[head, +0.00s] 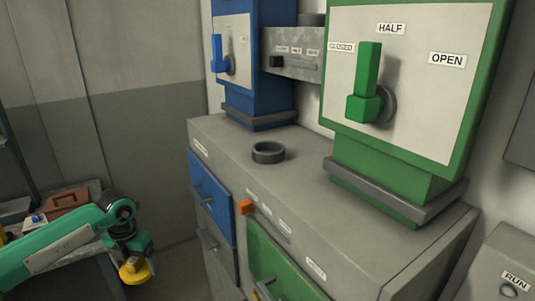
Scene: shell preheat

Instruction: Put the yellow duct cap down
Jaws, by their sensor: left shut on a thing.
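The yellow duct cap (136,272) is at the lower left of the head view, round and bright yellow. My left gripper (131,256) is shut on it from above, and the fingers hide part of the cap. The cap hangs in front of the grey cabinet's left side, apart from the cabinet. Whether anything lies close under the cap cannot be told. My right gripper is not in view.
The grey cabinet (225,140) carries a dark open ring (268,153) on its top, between the blue duct (258,103) and the green duct (385,190). A side bench (92,187) at the left holds a brown box (67,202).

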